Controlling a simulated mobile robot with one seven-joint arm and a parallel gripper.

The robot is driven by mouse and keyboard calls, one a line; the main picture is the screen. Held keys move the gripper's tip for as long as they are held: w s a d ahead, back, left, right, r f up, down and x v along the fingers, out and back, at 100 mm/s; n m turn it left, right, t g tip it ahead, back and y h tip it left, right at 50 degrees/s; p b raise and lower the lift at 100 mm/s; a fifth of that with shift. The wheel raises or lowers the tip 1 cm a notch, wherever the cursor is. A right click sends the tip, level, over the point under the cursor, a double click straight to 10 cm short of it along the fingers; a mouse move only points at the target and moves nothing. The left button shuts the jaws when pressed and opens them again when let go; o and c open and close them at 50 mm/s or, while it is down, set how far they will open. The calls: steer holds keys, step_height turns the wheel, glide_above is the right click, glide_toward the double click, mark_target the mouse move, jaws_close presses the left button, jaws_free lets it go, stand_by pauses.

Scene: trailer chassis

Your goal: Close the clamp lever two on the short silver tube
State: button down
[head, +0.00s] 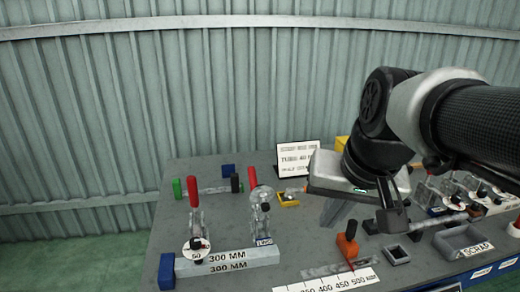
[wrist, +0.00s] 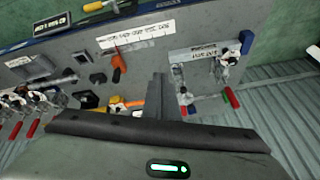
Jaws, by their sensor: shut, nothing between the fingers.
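A short silver square tube (head: 228,260) marked 300 MM lies at the table's front left, against a blue block (head: 166,271). Two toggle clamps stand behind it: the left clamp (head: 195,225) and the right clamp (head: 262,215). Their red levers, left (head: 193,190) and right (head: 253,178), both point up. No number two is readable on either. The wrist view shows the tube (wrist: 200,50) and clamps at right, one red lever (wrist: 231,97) clear. My gripper (head: 392,222) is shut and empty, above the table, right of and apart from the clamps. Its fingers (wrist: 158,80) point away from the wrist camera.
A scrap tray (head: 463,241) and several more clamps (head: 470,190) are at right. A sign (head: 297,155) stands at the back.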

steer(key=w+a+f+m+g+y, duration=0.1)
steer(key=w+a+m+y, duration=0.15)
steer(key=w, duration=1.05)
steer(key=w+a+m+g+y, duration=0.1)
steer(key=w+m+y, duration=0.15)
steer(key=w, duration=1.05)
steer(key=w+d+f+m+y+p, duration=0.1)
steer(key=w+f+m+y, duration=0.4)
steer(key=w+f, duration=1.25)
steer(key=shift+m+t+h, duration=0.3)
steer(key=shift+m, duration=0.3)
steer(key=x, duration=0.9)
steer(key=shift+s+a+f+b, duration=0.15)
steer(key=shift+f+b, duration=0.2)
steer(key=shift+b, duration=0.05)
steer(key=shift+s+a+r, duration=0.4)
steer(key=shift+s+r, duration=0.2)
steer(key=shift+r, duration=0.1)
steer(key=shift+s+a+r, duration=0.4)
steer(key=shift+s+r, duration=0.15)
steer(key=shift+r, duration=0.2)
steer(key=shift+b, duration=0.35)
